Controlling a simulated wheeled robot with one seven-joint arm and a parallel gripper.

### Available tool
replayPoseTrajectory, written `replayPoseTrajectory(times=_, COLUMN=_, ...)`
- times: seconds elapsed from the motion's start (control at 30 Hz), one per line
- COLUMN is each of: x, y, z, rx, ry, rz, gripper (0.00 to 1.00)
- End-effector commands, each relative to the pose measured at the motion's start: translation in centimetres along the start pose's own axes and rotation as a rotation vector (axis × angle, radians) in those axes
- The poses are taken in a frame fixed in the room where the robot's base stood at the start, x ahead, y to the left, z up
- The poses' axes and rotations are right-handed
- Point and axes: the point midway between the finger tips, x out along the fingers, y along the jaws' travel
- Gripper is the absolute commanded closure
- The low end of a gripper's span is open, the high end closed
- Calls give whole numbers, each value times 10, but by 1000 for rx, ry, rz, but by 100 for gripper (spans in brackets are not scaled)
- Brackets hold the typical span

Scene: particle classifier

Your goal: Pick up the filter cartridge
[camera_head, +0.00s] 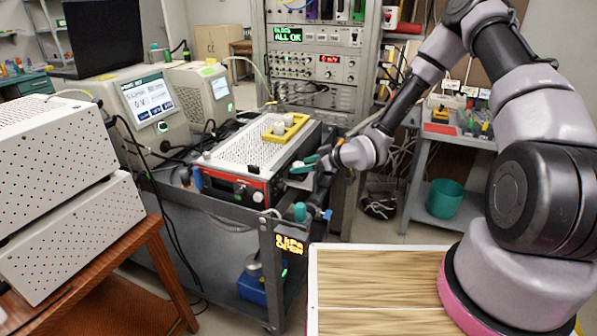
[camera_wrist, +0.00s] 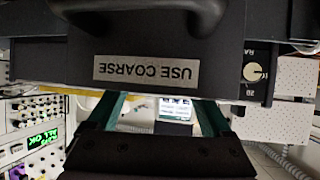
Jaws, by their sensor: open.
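My gripper (camera_head: 305,166) is open at the front right corner of the white-topped instrument with a red front strip (camera_head: 236,171). In the wrist view my gripper (camera_wrist: 156,108) shows two dark fingers with green inner sides, spread apart with nothing gripped between them. Above the fingers there is a dark panel (camera_wrist: 200,45) with a curved handle and an upside-down label reading USE COARSE (camera_wrist: 147,70). I cannot tell for sure which thing is the filter cartridge. Short white cylinders (camera_head: 280,127) stand in a yellow holder (camera_head: 298,126) on the instrument, left of my gripper.
The instrument stands on a dark cart (camera_head: 230,209) with a teal item (camera_head: 300,212) at its corner. Perforated white boxes (camera_head: 60,140) are at left. An equipment rack (camera_head: 315,65) stands behind. A wood-topped surface (camera_head: 375,285) in front is clear. A teal bin (camera_head: 445,197) is at right.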

Motion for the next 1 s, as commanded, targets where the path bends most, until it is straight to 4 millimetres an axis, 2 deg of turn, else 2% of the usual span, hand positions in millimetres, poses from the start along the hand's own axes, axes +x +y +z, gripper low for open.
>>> replayPoseTrajectory(times=0.1, x=10, y=-1, z=0, rx=0, ry=-1, rz=-1, gripper=16)
replayPoseTrajectory(times=0.33, x=11, y=0, z=0, rx=0, ry=-1, rz=0, gripper=16)
replayPoseTrajectory(times=0.47, x=11, y=0, z=0, rx=0, ry=-1, rz=0, gripper=66)
replayPoseTrajectory(times=0.5, x=10, y=0, z=0, rx=0, ry=-1, rz=0, gripper=81)
replayPoseTrajectory(times=0.53, x=10, y=0, z=0, rx=0, ry=-1, rz=0, gripper=92)
replayPoseTrajectory(times=0.57, x=10, y=0, z=0, rx=0, ry=-1, rz=0, gripper=100)
replayPoseTrajectory(times=0.87, x=10, y=0, z=-2, rx=0, ry=0, rz=0, gripper=100)
replayPoseTrajectory(times=1.0, x=4, y=1, z=-12, rx=-2, ry=1, rz=1, gripper=100)
